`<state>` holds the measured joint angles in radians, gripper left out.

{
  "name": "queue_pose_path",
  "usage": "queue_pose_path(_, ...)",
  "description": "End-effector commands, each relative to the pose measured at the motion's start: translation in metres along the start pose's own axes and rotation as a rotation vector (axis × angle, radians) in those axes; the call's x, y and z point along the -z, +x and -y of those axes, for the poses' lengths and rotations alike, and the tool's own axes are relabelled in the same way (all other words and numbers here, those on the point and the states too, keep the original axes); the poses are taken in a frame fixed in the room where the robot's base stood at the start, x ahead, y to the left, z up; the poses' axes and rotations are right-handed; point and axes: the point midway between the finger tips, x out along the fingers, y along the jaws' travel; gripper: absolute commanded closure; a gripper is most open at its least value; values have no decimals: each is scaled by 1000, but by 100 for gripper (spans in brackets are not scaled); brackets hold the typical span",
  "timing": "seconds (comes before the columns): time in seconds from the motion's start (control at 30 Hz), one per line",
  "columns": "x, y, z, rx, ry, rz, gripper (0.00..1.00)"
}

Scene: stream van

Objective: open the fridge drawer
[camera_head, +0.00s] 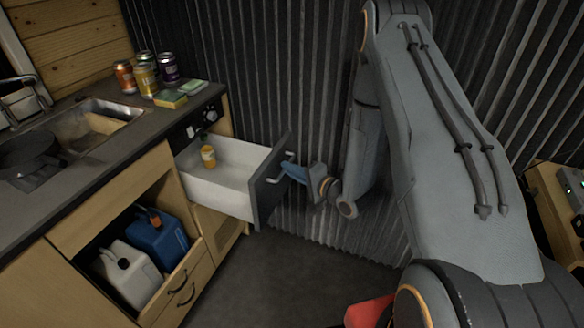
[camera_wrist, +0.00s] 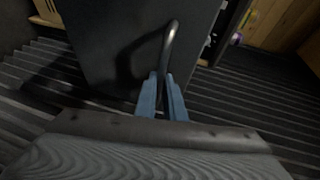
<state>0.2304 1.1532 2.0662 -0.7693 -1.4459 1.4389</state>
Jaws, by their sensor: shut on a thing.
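The fridge drawer (camera_head: 224,172) is pulled well out from the counter front in the head view. It is white inside, with a dark front panel (camera_head: 268,186), which also fills the upper middle of the wrist view (camera_wrist: 110,45). A metal bar handle (camera_head: 276,168) is on the panel; it shows in the wrist view as a curved bar (camera_wrist: 170,42). My gripper (camera_head: 287,169) is shut on the handle, its blue fingers (camera_wrist: 163,82) on either side of the bar. An orange container (camera_head: 208,156) stands inside the drawer.
Several cans (camera_head: 146,78) and sponges stand on the counter (camera_head: 130,150) above, beside a sink (camera_head: 98,122). A lower open bin holds a white jug (camera_head: 130,272) and a blue jug (camera_head: 160,240). Corrugated wall (camera_head: 290,80) is behind. Floor (camera_head: 270,280) before the drawer is clear.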

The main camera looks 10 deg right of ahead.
Motion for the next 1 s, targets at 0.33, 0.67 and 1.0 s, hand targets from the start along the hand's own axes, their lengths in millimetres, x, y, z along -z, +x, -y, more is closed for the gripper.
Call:
queue_pose_path(0.33,-2,-1,0,0,1,6,100)
queue_pose_path(0.67,0,-1,0,0,1,2,72)
queue_pose_path(1.0,1,-32,-2,-2,3,-1,72)
